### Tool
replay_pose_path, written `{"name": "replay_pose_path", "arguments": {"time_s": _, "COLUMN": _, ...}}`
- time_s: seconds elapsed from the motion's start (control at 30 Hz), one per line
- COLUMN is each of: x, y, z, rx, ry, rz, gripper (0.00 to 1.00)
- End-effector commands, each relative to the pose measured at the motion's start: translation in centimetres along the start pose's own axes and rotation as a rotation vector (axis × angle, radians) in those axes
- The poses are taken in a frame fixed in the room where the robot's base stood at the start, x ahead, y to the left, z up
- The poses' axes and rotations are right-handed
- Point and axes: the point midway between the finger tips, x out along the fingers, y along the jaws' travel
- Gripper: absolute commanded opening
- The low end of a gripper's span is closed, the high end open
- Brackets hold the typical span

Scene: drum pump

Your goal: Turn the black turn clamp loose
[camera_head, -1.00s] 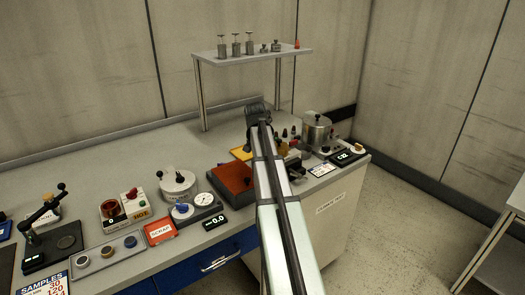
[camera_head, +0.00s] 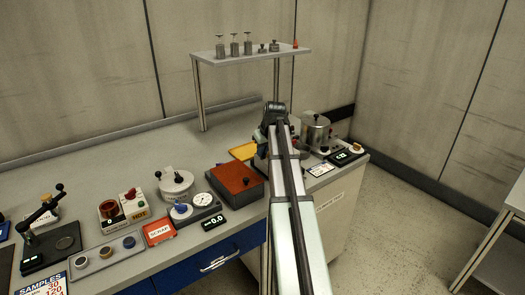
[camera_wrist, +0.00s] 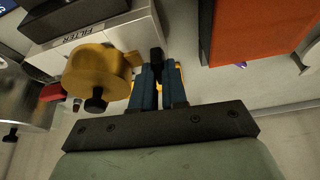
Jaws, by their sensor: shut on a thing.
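In the wrist view, my gripper (camera_wrist: 157,82) has its two blue fingers close together around a small black piece (camera_wrist: 156,56), which shows at their tips. It looks like the black turn clamp, but the fingers hide most of it. A yellow-brown round body (camera_wrist: 100,68) with a black knob (camera_wrist: 95,101) sits just left of the fingers. A pale box marked FILTER (camera_wrist: 92,30) lies behind them. In the head view my own arm covers the fingertips and the clamp.
A silver pot (camera_head: 315,130) stands right of my arm. A red-brown topped box (camera_head: 236,180) and a yellow tray (camera_head: 243,151) lie left of it. A raised shelf (camera_head: 252,55) with weights stands behind. The bench's back left is clear.

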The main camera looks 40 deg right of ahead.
Motion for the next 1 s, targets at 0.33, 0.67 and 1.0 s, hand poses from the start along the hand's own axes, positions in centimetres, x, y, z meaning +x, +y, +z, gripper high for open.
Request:
{"name": "replay_pose_path", "arguments": {"time_s": 0.33, "x": 0.00, "y": 0.08, "z": 0.03, "rx": -0.086, "ry": -0.002, "rz": -0.036, "gripper": 0.00}}
{"name": "replay_pose_path", "arguments": {"time_s": 0.67, "x": 0.01, "y": 0.07, "z": 0.05, "rx": -0.095, "ry": -0.002, "rz": -0.039, "gripper": 0.00}}
{"name": "replay_pose_path", "arguments": {"time_s": 1.0, "x": 0.01, "y": 0.07, "z": 0.03, "rx": -0.094, "ry": -0.002, "rz": -0.038, "gripper": 0.34}}
